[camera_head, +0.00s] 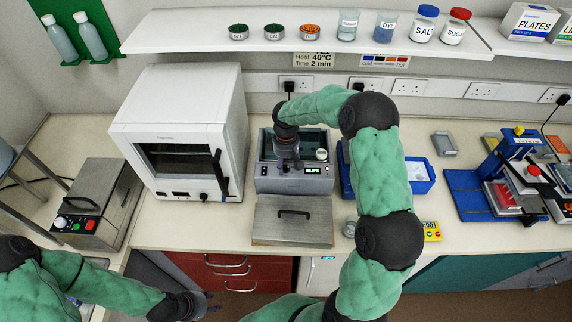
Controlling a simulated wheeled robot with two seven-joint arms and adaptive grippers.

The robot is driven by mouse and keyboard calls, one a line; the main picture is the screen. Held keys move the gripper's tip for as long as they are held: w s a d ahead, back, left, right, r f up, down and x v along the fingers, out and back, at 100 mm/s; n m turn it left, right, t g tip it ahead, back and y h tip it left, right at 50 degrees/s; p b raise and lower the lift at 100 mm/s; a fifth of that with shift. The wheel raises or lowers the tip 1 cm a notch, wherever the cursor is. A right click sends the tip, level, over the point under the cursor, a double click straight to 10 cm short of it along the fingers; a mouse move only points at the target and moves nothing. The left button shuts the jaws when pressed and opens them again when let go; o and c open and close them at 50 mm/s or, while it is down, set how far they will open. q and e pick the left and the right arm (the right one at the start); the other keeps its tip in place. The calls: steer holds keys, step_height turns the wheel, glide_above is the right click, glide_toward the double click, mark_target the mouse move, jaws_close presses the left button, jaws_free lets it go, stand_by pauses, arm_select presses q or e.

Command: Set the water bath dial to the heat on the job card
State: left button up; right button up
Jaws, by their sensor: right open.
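The water bath (264,172) is a grey box with an open water-filled top, standing mid-bench. A small lit green display (318,170) is on its front, too small to read. A pale round piece (321,155) shows above the display. The job card (313,60) under the shelf reads "Heat 40°C, Time 2 min". My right gripper (287,163) is open, pointing down at the front of the bath. It covers part of the front, and I cannot make out the dial or any contact. My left gripper (200,304) is low, in front of the bench, far from the bath; its jaws are unclear.
A metal lid (293,220) with a handle lies in front of the bath. A white oven (180,110) stands close to its left. A blue tray (421,187) and a small glass jar (349,228) are to the right. The shelf (180,35) overhangs the back.

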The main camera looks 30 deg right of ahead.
mark_target(286, 166)
step_height(286, 166, up, 11)
stand_by(0.4)
stand_by(0.4)
